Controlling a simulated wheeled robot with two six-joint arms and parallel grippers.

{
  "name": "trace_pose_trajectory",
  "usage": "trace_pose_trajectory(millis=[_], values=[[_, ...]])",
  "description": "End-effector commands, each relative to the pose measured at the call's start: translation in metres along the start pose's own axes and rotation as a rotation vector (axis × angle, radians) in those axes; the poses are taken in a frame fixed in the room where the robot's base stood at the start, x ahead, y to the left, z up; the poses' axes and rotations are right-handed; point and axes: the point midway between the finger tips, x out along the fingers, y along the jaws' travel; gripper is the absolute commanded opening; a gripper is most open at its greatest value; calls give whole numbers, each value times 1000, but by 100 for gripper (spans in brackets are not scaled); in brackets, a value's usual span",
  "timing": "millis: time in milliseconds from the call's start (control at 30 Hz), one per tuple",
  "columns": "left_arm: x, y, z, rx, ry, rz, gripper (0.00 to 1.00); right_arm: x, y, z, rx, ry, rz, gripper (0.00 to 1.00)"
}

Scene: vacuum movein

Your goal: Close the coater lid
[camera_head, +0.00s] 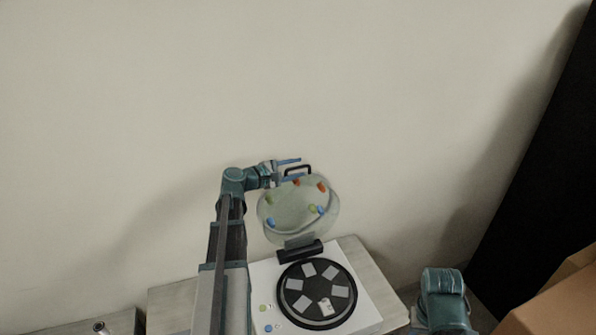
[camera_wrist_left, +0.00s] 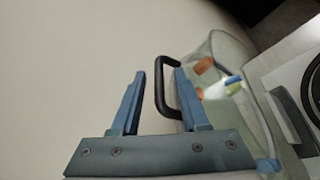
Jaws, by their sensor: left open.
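The coater is a white box (camera_head: 365,305) with a round black plate (camera_head: 318,293) that carries several grey squares. Its clear round lid (camera_head: 290,212) stands raised on a dark hinge block (camera_head: 300,252) at the back, with several coloured knobs on it. A black handle (camera_head: 298,169) sits at the lid's top edge; it also shows in the left wrist view (camera_wrist_left: 162,85). My left gripper (camera_head: 296,169) is open at the handle. In the left wrist view its two blue fingers (camera_wrist_left: 156,88) stand apart, with part of the handle between them or just beyond; contact cannot be told.
The coater stands on a grey bench (camera_head: 175,300) against a pale wall. A cardboard box (camera_head: 560,300) is at the lower right, with a dark panel (camera_head: 550,170) behind it. A part of my right arm shows at the bottom right.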

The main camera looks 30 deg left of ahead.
Motion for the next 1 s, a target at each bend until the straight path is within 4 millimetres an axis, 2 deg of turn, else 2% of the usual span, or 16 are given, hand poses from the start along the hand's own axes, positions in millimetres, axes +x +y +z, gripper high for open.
trace_pose_trajectory(millis=[133,467,700,733,1000], values=[[10,0,0,0,0,-1,45,2,0,0,-1,0,0,50],[12,0,0,0,0,0,45,2,0,0,-1,0,0,50],[12,0,0,0,0,-1,3,2,0,0,-1,0,0,50],[12,0,0,0,0,0,0,2,0,0,-1,0,0,50],[11,0,0,-1,0,0,0,2,0,0,-1,0,0,50]])
